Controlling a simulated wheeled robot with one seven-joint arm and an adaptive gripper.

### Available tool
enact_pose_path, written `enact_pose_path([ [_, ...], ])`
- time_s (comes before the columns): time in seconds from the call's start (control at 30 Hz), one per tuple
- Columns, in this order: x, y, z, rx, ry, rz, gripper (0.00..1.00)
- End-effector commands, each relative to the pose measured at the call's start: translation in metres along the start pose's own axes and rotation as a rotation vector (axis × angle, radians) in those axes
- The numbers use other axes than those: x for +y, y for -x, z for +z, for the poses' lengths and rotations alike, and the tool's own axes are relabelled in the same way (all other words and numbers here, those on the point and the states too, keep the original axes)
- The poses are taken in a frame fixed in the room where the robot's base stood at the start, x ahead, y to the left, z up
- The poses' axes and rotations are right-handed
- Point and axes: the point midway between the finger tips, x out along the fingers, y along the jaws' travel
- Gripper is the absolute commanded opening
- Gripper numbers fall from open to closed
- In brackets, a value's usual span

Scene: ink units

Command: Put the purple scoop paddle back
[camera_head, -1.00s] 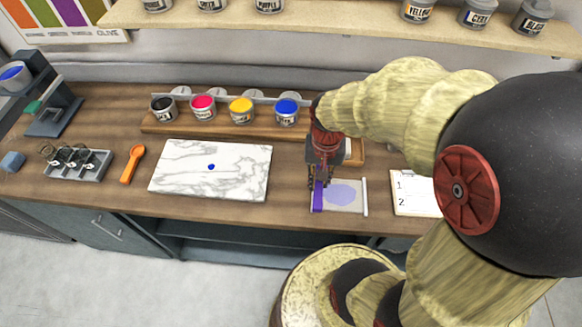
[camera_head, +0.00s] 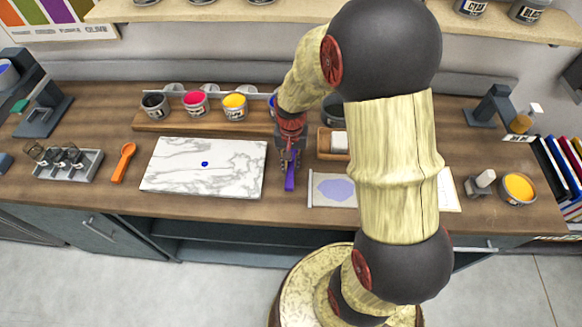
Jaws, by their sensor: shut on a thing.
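The purple scoop paddle (camera_head: 290,181) is in my gripper (camera_head: 289,163), its narrow purple length showing below the jaws. My gripper points down and is shut on it, in the gap between the marble slab and the sheet with a purple patch. I cannot tell whether the paddle touches the counter. An orange scoop (camera_head: 124,163) lies left of the slab, beside a grey rack (camera_head: 68,165) holding several dark-topped items.
The marble slab (camera_head: 180,182) bears a blue dot. The patch sheet (camera_head: 316,198) lies right of my gripper. Ink cans, with a yellow one (camera_head: 235,112), stand on a wooden riser (camera_head: 180,127) behind. My arm hides part of the right side.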

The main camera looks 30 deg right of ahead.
Motion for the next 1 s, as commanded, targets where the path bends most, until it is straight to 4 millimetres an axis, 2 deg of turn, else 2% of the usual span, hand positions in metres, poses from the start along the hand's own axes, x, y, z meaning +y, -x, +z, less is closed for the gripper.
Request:
enact_pose_path([
  [0.03,0.0005,-0.0105,0.0009,-0.002,0.0,0.001,0.0],
  [0.1,0.0005,-0.0176,0.0006,-0.002,0.0,0.001,0.0],
  [0.3,0.0005,-0.0182,0.0004,0.0,-0.001,0.0,0.0],
  [0.33,0.0005,-0.0182,0.0005,-0.001,0.0,0.0,0.18],
  [0.63,0.0006,-0.018,0.0005,0.0,0.0,0.0,0.35],
  [1.0,0.0004,-0.0136,0.0001,0.001,0.0,0.0,0.36],
])
